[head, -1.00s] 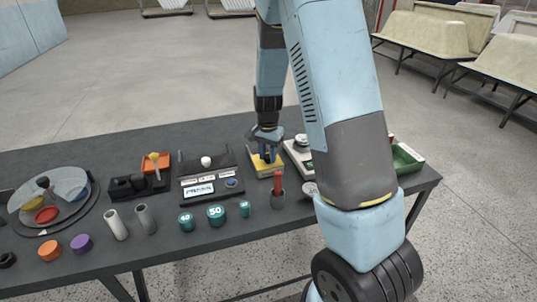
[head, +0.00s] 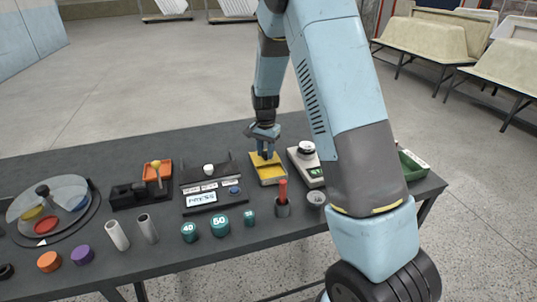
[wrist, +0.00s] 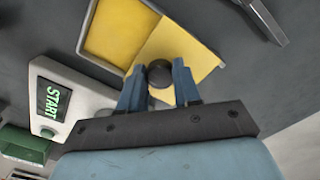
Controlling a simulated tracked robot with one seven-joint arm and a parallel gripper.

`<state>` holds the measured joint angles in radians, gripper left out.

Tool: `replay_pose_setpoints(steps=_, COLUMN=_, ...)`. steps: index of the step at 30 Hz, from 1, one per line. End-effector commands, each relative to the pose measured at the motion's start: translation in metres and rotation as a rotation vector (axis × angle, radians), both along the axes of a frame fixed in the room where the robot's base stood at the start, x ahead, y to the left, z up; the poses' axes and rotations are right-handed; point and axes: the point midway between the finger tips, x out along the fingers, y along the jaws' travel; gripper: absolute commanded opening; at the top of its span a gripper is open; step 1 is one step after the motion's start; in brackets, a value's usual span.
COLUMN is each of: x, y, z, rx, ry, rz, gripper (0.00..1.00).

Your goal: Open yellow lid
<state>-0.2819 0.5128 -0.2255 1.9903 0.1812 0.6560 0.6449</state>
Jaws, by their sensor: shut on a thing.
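The yellow lid (wrist: 181,51) has a round black knob (wrist: 160,73). My gripper (wrist: 156,86) is shut on this knob, one blue finger on each side. In the wrist view the lid lies askew over part of a shallow yellow box (wrist: 91,34). The rest of the box shows uncovered at the upper left, and its interior looks empty. In the head view the box (head: 270,176) stands on the dark table, with my gripper (head: 265,153) above its far end. The fingers partly hide the lid there.
A white device with a START display (wrist: 52,100) stands close beside the box. A dark console (head: 208,185) is left of the box, and a red-handled tool in a cup (head: 283,196) is in front. A green tray (head: 411,163) lies at the right.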

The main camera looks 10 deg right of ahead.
Motion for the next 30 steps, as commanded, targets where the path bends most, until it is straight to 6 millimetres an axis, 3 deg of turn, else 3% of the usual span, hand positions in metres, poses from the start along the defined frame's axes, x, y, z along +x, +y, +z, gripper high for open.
replay_pose_setpoints(steps=5, x=-0.001, y=0.002, z=-0.001, rx=0.001, ry=0.002, rz=0.003, gripper=0.0)
replay_pose_setpoints(steps=6, x=-0.001, y=0.002, z=-0.001, rx=0.001, ry=0.002, rz=0.003, gripper=0.35)
replay_pose_setpoints(steps=13, x=-0.001, y=0.001, z=0.0, rx=0.001, ry=0.002, rz=0.002, gripper=0.57)
replay_pose_setpoints(steps=23, x=-0.001, y=0.001, z=0.003, rx=0.001, ry=0.001, rz=0.001, gripper=0.58)
replay_pose_setpoints(steps=30, x=0.0, y=0.001, z=0.035, rx=0.0, ry=-0.003, rz=0.001, gripper=0.58)
